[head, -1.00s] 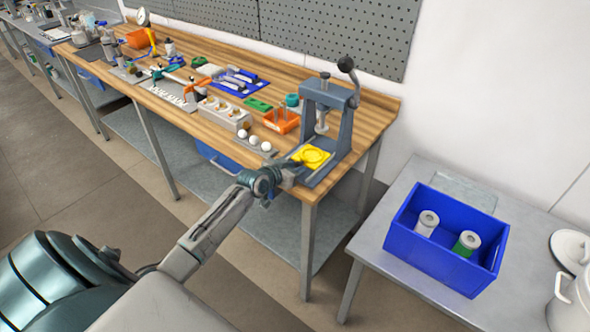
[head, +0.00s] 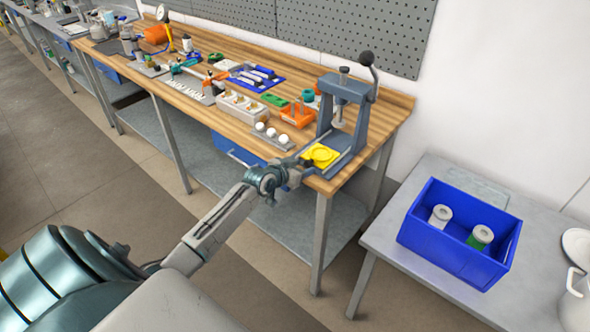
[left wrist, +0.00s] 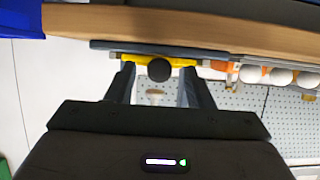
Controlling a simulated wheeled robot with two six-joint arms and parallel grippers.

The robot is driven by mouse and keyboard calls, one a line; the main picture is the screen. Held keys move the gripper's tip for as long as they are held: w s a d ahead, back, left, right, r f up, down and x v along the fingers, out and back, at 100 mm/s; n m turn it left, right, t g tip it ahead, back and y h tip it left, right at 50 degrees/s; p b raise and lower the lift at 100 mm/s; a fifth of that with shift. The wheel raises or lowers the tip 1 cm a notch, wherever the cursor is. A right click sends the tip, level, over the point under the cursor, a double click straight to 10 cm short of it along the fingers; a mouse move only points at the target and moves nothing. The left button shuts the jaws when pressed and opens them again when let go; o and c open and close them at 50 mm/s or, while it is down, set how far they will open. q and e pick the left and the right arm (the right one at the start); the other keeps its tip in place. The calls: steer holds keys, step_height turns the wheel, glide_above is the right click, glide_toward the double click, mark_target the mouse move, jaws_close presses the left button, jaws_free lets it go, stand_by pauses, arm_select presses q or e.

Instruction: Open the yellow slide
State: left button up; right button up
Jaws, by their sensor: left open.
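The yellow slide (head: 320,154) sits in the base of a grey-blue hand press (head: 345,115) at the right end of the wooden bench. A round black knob (left wrist: 159,69) stands at the front of the slide, whose yellow edge (left wrist: 187,61) shows behind it in the left wrist view. My left gripper (head: 296,172) is just in front of the slide at the bench's front edge. It is open, with its two fingers (left wrist: 158,76) on either side of the knob and gaps showing between them. My right gripper is not in view.
White balls (head: 271,133) on a strip and an orange tray (head: 297,116) stand left of the press. A blue bin (head: 455,250) with two cylinders stands on a grey side table (head: 400,225). Floor is free in front of the bench.

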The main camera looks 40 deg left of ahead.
arm_select(q)
steer(key=shift+s+a+r, duration=0.1)
steer(key=shift+s, duration=0.4)
steer(key=b+v, duration=0.1)
steer(key=v, duration=0.8)
steer(key=shift+s+r, duration=0.2)
steer(key=shift+s, duration=0.05)
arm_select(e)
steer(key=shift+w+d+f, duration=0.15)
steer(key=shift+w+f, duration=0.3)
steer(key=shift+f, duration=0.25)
